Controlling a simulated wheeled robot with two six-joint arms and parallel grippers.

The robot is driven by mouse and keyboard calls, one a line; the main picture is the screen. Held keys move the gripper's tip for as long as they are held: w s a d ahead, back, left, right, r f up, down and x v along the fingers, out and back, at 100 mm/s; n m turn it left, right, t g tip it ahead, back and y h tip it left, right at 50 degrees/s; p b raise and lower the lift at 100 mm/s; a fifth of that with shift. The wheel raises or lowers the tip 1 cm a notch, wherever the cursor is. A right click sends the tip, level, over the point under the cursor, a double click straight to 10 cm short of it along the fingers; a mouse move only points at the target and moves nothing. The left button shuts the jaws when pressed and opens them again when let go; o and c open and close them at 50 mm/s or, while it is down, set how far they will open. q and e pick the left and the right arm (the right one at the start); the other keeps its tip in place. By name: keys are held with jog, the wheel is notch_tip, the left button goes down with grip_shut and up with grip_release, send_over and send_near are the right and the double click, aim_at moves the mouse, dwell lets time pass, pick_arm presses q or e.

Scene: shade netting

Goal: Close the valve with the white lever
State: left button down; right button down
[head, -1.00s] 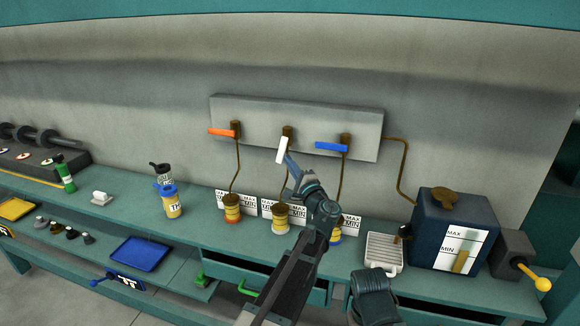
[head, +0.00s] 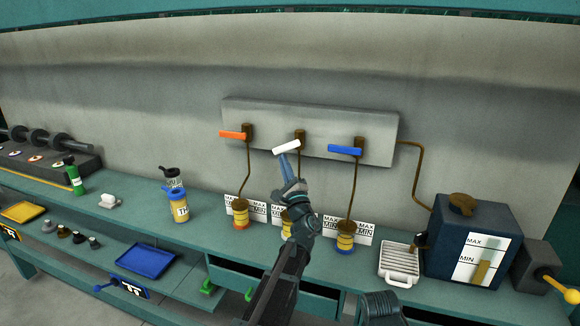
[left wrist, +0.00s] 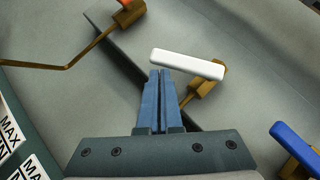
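The white lever (head: 286,147) is on the middle valve of a grey wall panel and lies close to horizontal, pointing left and slightly down from its brown valve body (head: 299,138). My left gripper (head: 282,160) is just below the lever, its blue fingers pointing up at it. In the left wrist view the fingers (left wrist: 161,74) are together and empty, right under the left end of the white lever (left wrist: 187,64). I cannot tell whether they touch it. My right gripper is not in view.
An orange lever (head: 234,134) is to the left and a blue lever (head: 345,150) to the right, both near horizontal. Brown pipes run down to jars on the bench. A dark blue tank (head: 474,240) stands at the right.

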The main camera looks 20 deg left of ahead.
aim_at(275, 151)
pick_arm(q)
jog(key=shift+a+r+p, duration=0.95)
jog(key=shift+a+r, duration=0.15)
jog(key=shift+a, duration=0.25)
